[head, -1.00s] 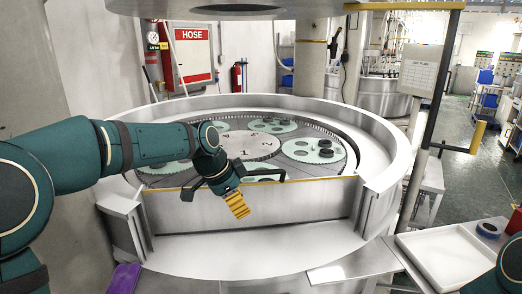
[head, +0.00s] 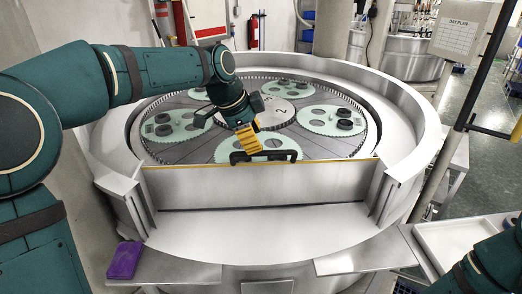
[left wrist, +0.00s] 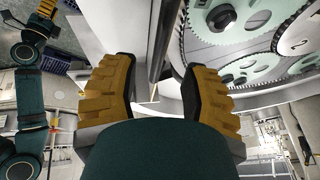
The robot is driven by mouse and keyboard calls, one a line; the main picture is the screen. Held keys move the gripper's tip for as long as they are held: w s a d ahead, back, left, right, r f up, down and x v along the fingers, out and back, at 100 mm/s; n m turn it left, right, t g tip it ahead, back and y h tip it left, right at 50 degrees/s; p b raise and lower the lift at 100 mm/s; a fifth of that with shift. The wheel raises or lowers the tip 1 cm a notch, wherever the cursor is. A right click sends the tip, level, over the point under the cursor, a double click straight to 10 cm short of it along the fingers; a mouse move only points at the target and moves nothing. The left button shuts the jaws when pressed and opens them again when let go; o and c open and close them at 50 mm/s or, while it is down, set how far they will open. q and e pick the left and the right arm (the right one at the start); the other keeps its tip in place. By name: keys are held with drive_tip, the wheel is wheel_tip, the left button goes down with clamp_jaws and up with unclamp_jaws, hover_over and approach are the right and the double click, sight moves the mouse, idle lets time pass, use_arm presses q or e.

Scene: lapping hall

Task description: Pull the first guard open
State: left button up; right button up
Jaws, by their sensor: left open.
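The first guard (head: 255,189) is a flat metal panel with a yellow top edge across the front of the round machine. It stands upright between two side posts and looks closed. Its black bar handle (head: 266,158) is at the middle of the top edge. My left gripper (head: 246,150) points down right at the handle and overlaps it in the head view; contact cannot be told. In the left wrist view its two yellow fingers (left wrist: 160,92) are wide apart, with a thin edge of the guard (left wrist: 165,40) seen beyond the gap. My right gripper (left wrist: 45,10) shows small at upper left.
Behind the guard lies a toothed ring (head: 368,125) with several pale green discs and a numbered hub (head: 266,112). A purple object (head: 125,260) lies on the left ledge. A white tray (head: 455,240) and a post with a day plan sheet (head: 462,33) stand at right.

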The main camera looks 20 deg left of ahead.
use_arm(q)
drive_tip(key=x, duration=0.5)
clamp_jaws()
idle(0.3)
